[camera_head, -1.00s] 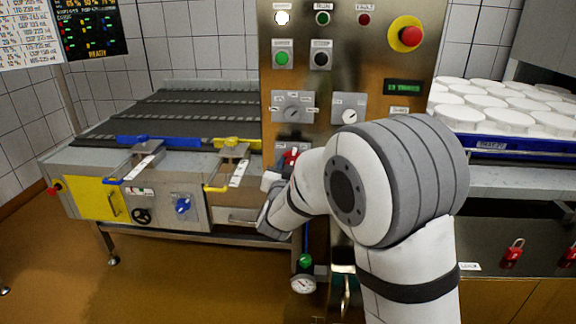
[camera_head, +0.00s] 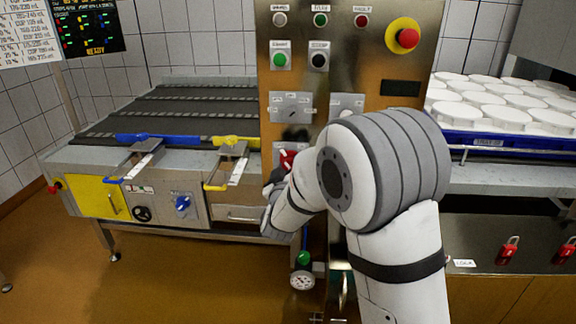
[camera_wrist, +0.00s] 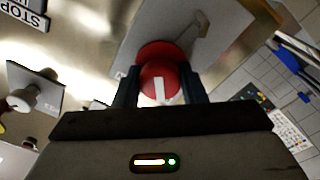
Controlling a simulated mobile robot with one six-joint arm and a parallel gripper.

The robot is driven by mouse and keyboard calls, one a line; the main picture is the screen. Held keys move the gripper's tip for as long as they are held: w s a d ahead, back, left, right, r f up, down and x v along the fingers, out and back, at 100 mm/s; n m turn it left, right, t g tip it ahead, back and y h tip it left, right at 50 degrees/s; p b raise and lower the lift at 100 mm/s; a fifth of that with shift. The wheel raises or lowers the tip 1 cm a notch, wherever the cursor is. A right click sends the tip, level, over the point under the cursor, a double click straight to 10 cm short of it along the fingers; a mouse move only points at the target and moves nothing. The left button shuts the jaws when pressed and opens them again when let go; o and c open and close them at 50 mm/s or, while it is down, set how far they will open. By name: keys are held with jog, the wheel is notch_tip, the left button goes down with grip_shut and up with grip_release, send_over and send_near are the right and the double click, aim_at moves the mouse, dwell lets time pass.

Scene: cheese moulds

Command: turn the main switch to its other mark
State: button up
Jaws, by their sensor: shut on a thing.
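The main switch is a red round knob (camera_wrist: 157,54) with a white mark, seen between my two dark fingertips in the wrist view. There the white mark points down toward my gripper's body. My gripper (camera_wrist: 160,86) is shut on the knob, one finger on each side. In the head view the red switch (camera_head: 287,158) shows low on the left of the steel control panel (camera_head: 345,88), partly covered by my gripper (camera_head: 277,174). Its plate and mark labels are mostly hidden there.
The panel also carries a green button (camera_head: 280,60), a black button (camera_head: 319,60) and a red emergency stop (camera_head: 407,38). A dark display (camera_head: 400,88) sits to the right. The conveyor (camera_head: 170,112) is left; white moulds (camera_head: 500,98) stand right.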

jog(key=shift+w+r+n, duration=0.1)
jog(key=shift+r+n, duration=0.2)
jog(key=shift+n, duration=0.3)
jog(key=shift+r+n, duration=0.1)
jog(key=shift+n, duration=0.2)
jog(key=o, duration=0.9)
jog(key=shift+o, duration=0.4)
jog(key=shift+w+f, duration=0.1)
jog(key=shift+f, duration=0.25)
jog(key=s, duration=0.7)
jog(key=shift+s+a+f, duration=0.15)
jog(key=shift+s+f, duration=0.1)
jog(key=shift+s, duration=0.15)
